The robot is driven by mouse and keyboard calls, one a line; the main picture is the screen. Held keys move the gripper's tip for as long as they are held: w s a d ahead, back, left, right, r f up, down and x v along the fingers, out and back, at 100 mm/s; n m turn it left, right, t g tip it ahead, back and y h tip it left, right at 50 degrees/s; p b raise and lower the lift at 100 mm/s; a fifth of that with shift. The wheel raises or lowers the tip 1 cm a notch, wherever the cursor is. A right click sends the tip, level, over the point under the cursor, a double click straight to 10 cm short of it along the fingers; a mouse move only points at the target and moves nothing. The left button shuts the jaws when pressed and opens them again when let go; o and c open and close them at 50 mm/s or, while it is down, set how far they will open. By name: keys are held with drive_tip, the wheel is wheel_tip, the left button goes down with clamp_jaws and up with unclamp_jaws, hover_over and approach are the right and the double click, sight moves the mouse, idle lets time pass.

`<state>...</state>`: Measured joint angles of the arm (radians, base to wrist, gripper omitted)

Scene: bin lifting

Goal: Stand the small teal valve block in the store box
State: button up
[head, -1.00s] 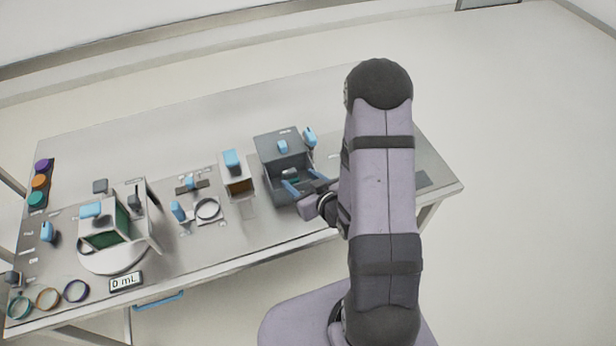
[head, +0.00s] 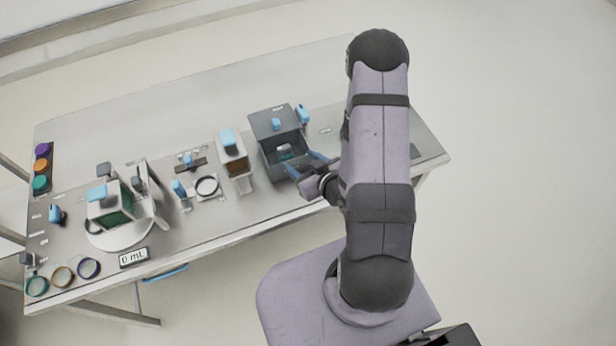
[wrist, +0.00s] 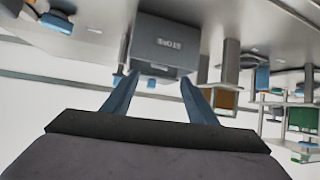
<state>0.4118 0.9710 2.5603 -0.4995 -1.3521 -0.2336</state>
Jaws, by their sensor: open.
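The store box (head: 268,161) is dark grey with an open front and a blue knob on its top, at the right part of the bench. In the wrist view the box (wrist: 165,43) appears upside down with its lettering. The small teal valve block (head: 285,152) sits inside the box; it is small, and I cannot tell whether it is fully upright. My gripper (head: 302,165) is at the box's open front, its blue fingers spread apart and empty. In the wrist view my gripper (wrist: 160,80) has the box's front edge just beyond its fingertips. The block is not clear there.
A narrow bin with a blue handle (head: 229,140) stands left of the box. A blue-handled piece (head: 303,114) stands close to its right. A balance-like cabinet (head: 108,209) and several coloured rings lie further left. The bench surface in front of the box is clear.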

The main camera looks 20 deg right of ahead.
drive_tip(key=s+a+r+m+g+h, duration=0.2)
drive_tip(key=s+a+r+g, duration=0.1)
drive_tip(key=s+r+g, duration=0.8)
drive_tip(key=s+r, duration=0.2)
drive_tip(key=s, duration=0.2)
drive_tip(key=shift+s+a, duration=0.35)
drive_tip(key=shift+a, duration=0.05)
drive_tip(key=shift+f, duration=0.1)
wheel_tip(320, 180, down, 8)
drive_tip(key=b, duration=0.8)
